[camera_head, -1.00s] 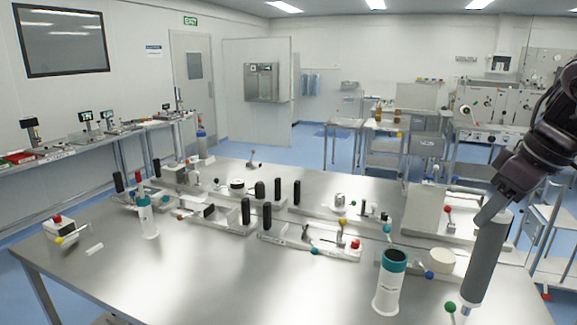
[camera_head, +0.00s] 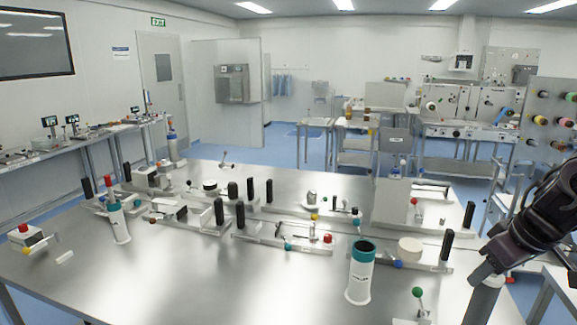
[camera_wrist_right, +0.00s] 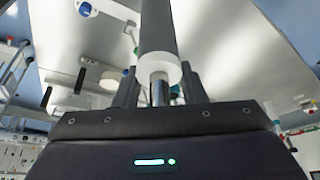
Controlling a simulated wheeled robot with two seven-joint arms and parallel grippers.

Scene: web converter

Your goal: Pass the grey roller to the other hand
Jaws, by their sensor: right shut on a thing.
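The grey roller (camera_head: 483,304) hangs upright under my right gripper (camera_head: 488,277) at the lower right of the head view, its lower part cut off by the bottom edge. In the right wrist view the roller (camera_wrist_right: 157,28) points away between the two dark fingers of the gripper (camera_wrist_right: 158,88), with its white end and metal shaft near them. The gripper is shut on this shaft end. My left gripper is in neither view.
A steel table (camera_head: 200,285) carries several small fixtures with black handles. A white cylinder with a teal top (camera_head: 360,272) and a green-knobbed lever (camera_head: 418,300) stand left of the roller. The table's front left is mostly clear.

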